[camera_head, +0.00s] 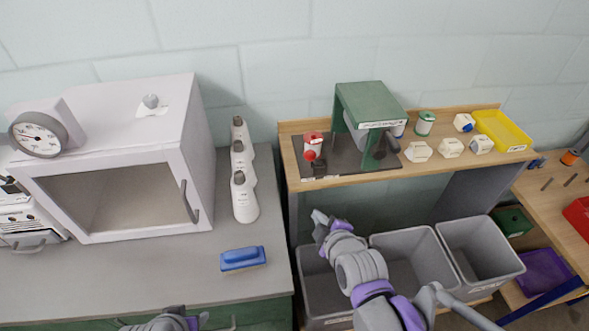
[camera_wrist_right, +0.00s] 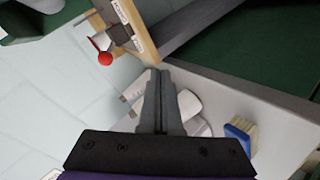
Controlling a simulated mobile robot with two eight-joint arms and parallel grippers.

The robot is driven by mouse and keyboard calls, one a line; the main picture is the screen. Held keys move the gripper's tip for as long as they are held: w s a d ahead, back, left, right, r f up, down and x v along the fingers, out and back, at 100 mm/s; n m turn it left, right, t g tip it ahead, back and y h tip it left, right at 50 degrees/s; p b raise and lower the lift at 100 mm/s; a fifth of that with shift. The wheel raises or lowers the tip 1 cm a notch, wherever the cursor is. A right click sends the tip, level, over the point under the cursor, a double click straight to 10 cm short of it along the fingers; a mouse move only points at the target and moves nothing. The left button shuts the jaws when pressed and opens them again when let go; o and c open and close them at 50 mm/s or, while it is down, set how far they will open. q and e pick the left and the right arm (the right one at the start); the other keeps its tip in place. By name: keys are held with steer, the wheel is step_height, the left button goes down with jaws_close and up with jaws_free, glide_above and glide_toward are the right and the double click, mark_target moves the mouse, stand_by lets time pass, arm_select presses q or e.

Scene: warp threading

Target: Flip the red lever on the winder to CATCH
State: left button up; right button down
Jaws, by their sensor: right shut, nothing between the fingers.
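The winder (camera_head: 372,105) is a green machine on a dark base plate on the wooden shelf. Its red lever (camera_head: 312,153) has a round red knob and stands at the left end of the plate; the knob also shows in the right wrist view (camera_wrist_right: 105,58), upper left. I cannot read the lever's position labels. My right gripper (camera_head: 318,218) is below and in front of the shelf, apart from the lever. In the right wrist view its fingers (camera_wrist_right: 160,78) are together and empty. Part of my left gripper (camera_head: 165,322) shows at the bottom edge; its fingers are not clear.
Several white pieces and a yellow tray (camera_head: 504,130) are on the shelf's right. Grey bins (camera_head: 408,243) stand below it. To the left, a grey counter holds a white cabinet (camera_head: 115,150), grey-white bottle-like items (camera_head: 243,195) and a blue brush (camera_head: 243,258).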

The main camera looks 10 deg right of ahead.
mark_target(314, 161)
steer(key=w+a+r+n+t+y+b, duration=0.1)
steer(key=w+a+n+t+b, duration=0.2)
steer(key=n, duration=0.7)
steer(key=shift+w+a+r+t, duration=0.2)
steer(key=shift+w+t, duration=1)
steer(key=shift+w, duration=1.2)
steer(key=shift+a, duration=0.1)
steer(key=w, duration=0.6)
steer(key=w+a, duration=0.1)
steer(key=w, duration=0.3)
steer(key=shift+w+a+f, duration=0.1)
steer(key=shift+f, duration=0.15)
steer(key=shift+d, duration=0.35)
steer(key=shift+s+d+r, duration=0.3)
steer(key=shift+s+d, duration=0.1)
steer(key=shift+d, duration=0.25)
steer(key=shift+s+d+r+b, duration=0.1)
steer(key=shift+d+r+b, duration=0.1)
steer(key=shift+d, duration=0.25)
steer(key=shift+s+d+r+b, duration=0.1)
steer(key=shift+d+b, duration=0.1)
steer(key=shift+d, duration=0.2)
